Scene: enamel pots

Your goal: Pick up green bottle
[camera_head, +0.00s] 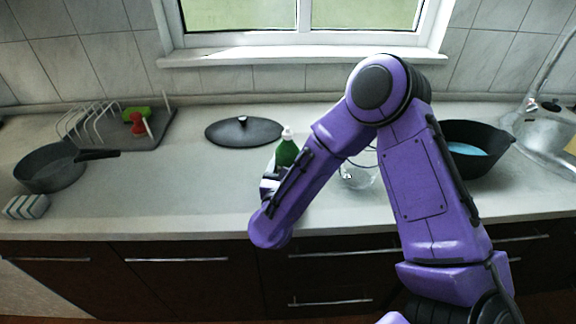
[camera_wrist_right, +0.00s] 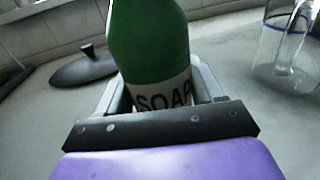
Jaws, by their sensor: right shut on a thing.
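The green bottle (camera_head: 287,152) stands upright on the counter, with a white cap and a pale label reading SOAP. In the right wrist view the bottle (camera_wrist_right: 150,45) sits between the two fingers of my right gripper (camera_wrist_right: 160,98), which is shut on it. In the head view the right gripper (camera_head: 272,178) reaches the bottle from the front, and my purple right arm hides the bottle's lower right side. I cannot tell whether the bottle's base touches the counter. My left gripper is not in view.
A black lid (camera_head: 243,132) lies behind and left of the bottle. A glass jug (camera_head: 358,174) stands to its right, partly behind my arm. A dark pot (camera_head: 478,150) is farther right. A pan (camera_head: 50,168), sponge (camera_head: 26,206) and dish rack (camera_head: 125,132) are left. The counter's left middle is clear.

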